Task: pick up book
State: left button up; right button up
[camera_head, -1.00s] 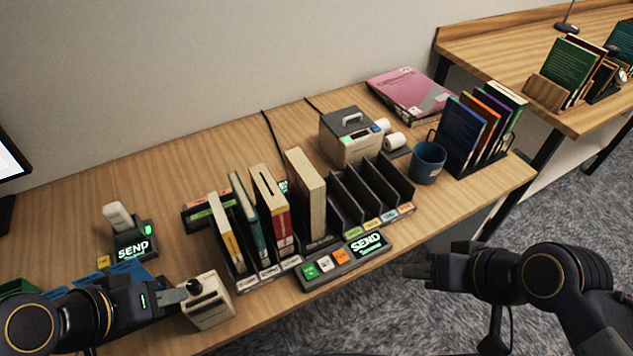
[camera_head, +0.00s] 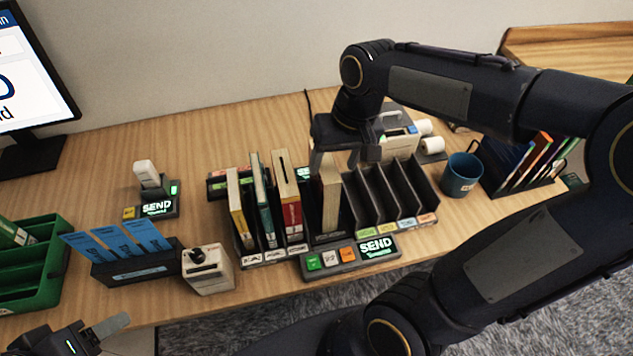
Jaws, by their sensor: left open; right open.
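Several books stand upright in the black slotted sorter (camera_head: 400,220) on the desk: a yellow-spined book (camera_head: 237,208), a green book (camera_head: 262,205), a cream book with a red spine label (camera_head: 290,205) and a thick cream book (camera_head: 329,202) at the right of the row. My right gripper (camera_head: 334,165) is open and points down over the thick cream book, with its fingers at either side of the book's top. Whether they touch it cannot be told. My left gripper (camera_head: 110,328) is open at the lower left, partly cut off, near the desk's front edge, away from the books.
A button panel with a SEND display (camera_head: 352,256) sits before the sorter. A blue mug (camera_head: 461,175) and a book rack stand right. A label printer (camera_head: 397,141) is behind. A small cream box (camera_head: 207,270), blue cards (camera_head: 118,240) and a green tray (camera_head: 40,285) are left.

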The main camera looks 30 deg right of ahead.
aim_at(324, 169)
jog(key=shift+g+h, duration=0.7)
jog(key=w, duration=0.2)
jog(key=w+f, duration=0.1)
jog(key=w, duration=0.2)
jog(key=shift+w, duration=0.2)
jog(key=shift+w+d+f, duration=0.1)
jog(key=shift+w+f, duration=0.05)
jog(key=shift+f, duration=0.15)
jog(key=f, duration=0.4)
jog(key=s+f, duration=0.1)
jog(key=f, duration=0.1)
jog(key=shift+f+p, duration=0.15)
jog(key=shift+p, duration=0.2)
jog(key=shift+f, duration=0.55)
grip_shut()
